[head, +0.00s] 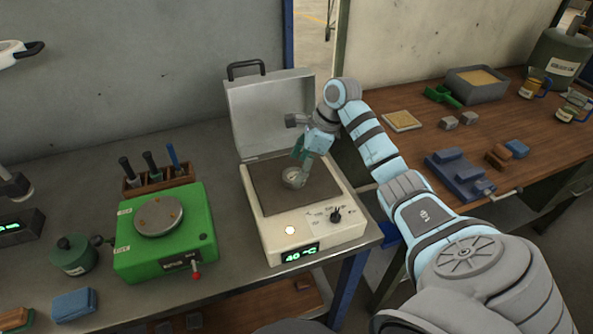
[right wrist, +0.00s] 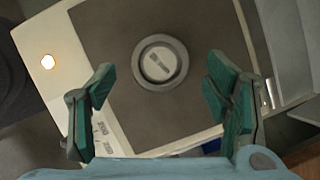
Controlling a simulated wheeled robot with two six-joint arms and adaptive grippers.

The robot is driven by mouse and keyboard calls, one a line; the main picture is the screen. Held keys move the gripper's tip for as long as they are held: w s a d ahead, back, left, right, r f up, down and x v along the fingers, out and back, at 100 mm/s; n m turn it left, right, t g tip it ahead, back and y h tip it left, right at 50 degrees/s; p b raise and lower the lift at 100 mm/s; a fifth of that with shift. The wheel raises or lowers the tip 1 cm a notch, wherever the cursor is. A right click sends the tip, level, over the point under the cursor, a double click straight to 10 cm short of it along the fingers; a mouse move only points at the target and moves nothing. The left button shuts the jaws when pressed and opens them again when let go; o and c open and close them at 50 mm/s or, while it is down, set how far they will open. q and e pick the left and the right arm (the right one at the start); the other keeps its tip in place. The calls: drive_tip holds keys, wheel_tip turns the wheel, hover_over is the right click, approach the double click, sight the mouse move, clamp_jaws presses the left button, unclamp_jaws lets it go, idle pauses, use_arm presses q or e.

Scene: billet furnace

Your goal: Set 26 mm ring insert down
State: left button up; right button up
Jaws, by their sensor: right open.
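The ring insert (head: 291,179), a grey metal ring, lies flat on the dark plate (head: 265,203) of the white heater box (head: 300,236). In the right wrist view the ring insert (right wrist: 160,63) shows a pale disc with a bar-like mark at its centre. My right gripper (head: 302,168) is over the plate by the ring, pointing down. In the right wrist view its green-padded fingers (right wrist: 163,92) are spread wide with nothing between them, and the ring lies beyond the fingertips. My left gripper is out of view.
The heater's lid (head: 270,110) stands open behind the plate, close to my right arm. A green device with a round plate (head: 160,214) and a tool rack (head: 160,178) stand to the left. A wooden bench (head: 510,125) with a blue vise (head: 460,175) is at right.

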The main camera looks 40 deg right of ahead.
drive_tip(key=v, duration=0.9)
drive_tip(key=shift+s+d+r, duration=0.15)
drive_tip(key=shift+r, duration=0.2)
drive_tip(key=shift+f, duration=0.1)
